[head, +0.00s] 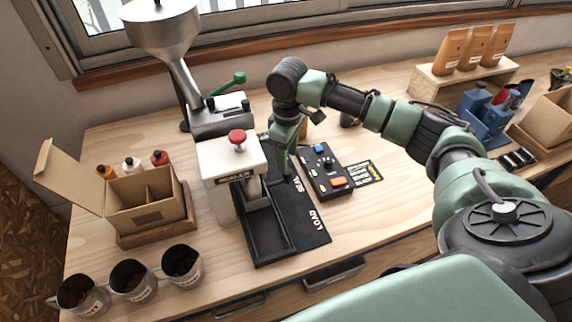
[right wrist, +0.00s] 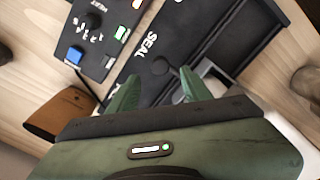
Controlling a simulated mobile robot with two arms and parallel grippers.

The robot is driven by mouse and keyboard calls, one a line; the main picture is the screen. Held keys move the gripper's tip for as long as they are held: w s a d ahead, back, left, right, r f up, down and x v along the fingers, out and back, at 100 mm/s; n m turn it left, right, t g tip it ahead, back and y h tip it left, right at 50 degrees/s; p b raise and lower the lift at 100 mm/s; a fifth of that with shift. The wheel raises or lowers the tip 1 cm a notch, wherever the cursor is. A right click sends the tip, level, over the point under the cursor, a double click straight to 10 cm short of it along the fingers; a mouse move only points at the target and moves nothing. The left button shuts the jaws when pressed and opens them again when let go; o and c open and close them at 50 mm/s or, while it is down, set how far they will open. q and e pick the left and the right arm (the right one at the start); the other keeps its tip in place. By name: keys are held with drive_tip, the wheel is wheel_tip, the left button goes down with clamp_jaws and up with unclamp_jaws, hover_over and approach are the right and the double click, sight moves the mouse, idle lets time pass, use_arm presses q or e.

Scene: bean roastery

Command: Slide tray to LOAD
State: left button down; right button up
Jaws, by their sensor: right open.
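The black tray (head: 268,228) is a long open box on a dark base plate (head: 312,238) with the words SEAL and LOAD. Its front end lies near the plate's front edge and its back end runs under the white sealer (head: 222,172). My right gripper (head: 288,176) points down over the SEAL end of the plate, right of the sealer. In the right wrist view the open fingers (right wrist: 158,90) stand either side of a small round dark knob (right wrist: 161,67) near SEAL. I cannot tell whether they touch it. My left gripper is not in view.
A control box (head: 326,172) with blue and orange buttons stands just right of the plate. An open carton (head: 146,203) and several metal cups (head: 131,278) are at the left. A metal hopper (head: 163,28) rises behind the sealer. Bare wood lies right of LOAD.

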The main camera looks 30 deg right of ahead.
wheel_tip(320, 180, down, 6)
drive_tip(key=shift+r+p, duration=0.1)
drive_tip(key=shift+p, duration=0.4)
clamp_jaws()
idle(1.1)
